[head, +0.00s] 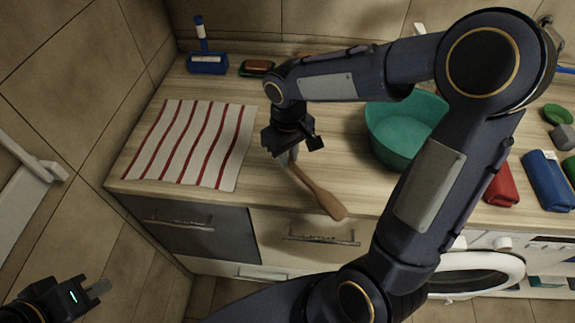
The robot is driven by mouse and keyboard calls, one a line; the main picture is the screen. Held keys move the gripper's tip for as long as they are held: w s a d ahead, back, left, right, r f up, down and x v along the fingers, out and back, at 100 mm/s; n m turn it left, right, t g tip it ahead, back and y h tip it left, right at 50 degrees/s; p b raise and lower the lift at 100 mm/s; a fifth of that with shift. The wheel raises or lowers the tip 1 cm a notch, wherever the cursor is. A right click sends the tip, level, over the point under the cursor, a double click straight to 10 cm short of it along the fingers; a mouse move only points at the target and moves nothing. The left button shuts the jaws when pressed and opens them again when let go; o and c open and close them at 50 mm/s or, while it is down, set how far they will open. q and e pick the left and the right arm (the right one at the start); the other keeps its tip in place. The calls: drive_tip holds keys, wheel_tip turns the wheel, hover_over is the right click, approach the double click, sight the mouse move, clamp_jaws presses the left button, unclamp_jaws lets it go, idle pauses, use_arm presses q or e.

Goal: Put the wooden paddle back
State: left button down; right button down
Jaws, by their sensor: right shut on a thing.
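The wooden paddle (325,198) is brown with a broad end. My right gripper (290,157) is shut on its handle, over the counter just right of the striped cloth. The paddle slants down and to the right, with its broad end at the counter's front edge, above a drawer handle. I cannot tell whether it touches the counter.
A red and white striped cloth (192,143) lies flat on the wooden counter (240,210). A blue holder (207,63) and a dish with a brown bar (257,67) stand behind. A teal basin (403,138) is partly behind my right arm. Rolled red (502,188) and blue (548,180) cloths lie right.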

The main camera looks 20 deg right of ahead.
drive_tip(key=f+b, duration=0.1)
drive_tip(key=f, duration=0.1)
drive_tip(key=f+b, duration=0.1)
drive_tip(key=shift+w+f, duration=0.2)
drive_tip(key=shift+f, duration=0.2)
drive_tip(key=shift+r, duration=0.15)
drive_tip(key=c, duration=1.4)
unclamp_jaws()
wheel_tip(320, 180, up, 11)
drive_tip(key=shift+f, duration=0.2)
drive_tip(key=s+m+t+y, duration=0.1)
drive_tip(key=s+t, duration=0.1)
drive_tip(key=s, duration=0.3)
drive_tip(key=s+f+m+t+y, duration=0.1)
drive_tip(key=s+m, duration=0.1)
drive_tip(key=s, duration=0.4)
drive_tip(key=s+f+m+t+y, duration=0.1)
drive_tip(key=s+t, duration=0.1)
drive_tip(key=s, duration=0.3)
drive_tip(key=shift+s+d+f+t+y, duration=0.1)
drive_tip(key=shift+s+t+y, duration=0.2)
drive_tip(key=shift+s+y, duration=0.1)
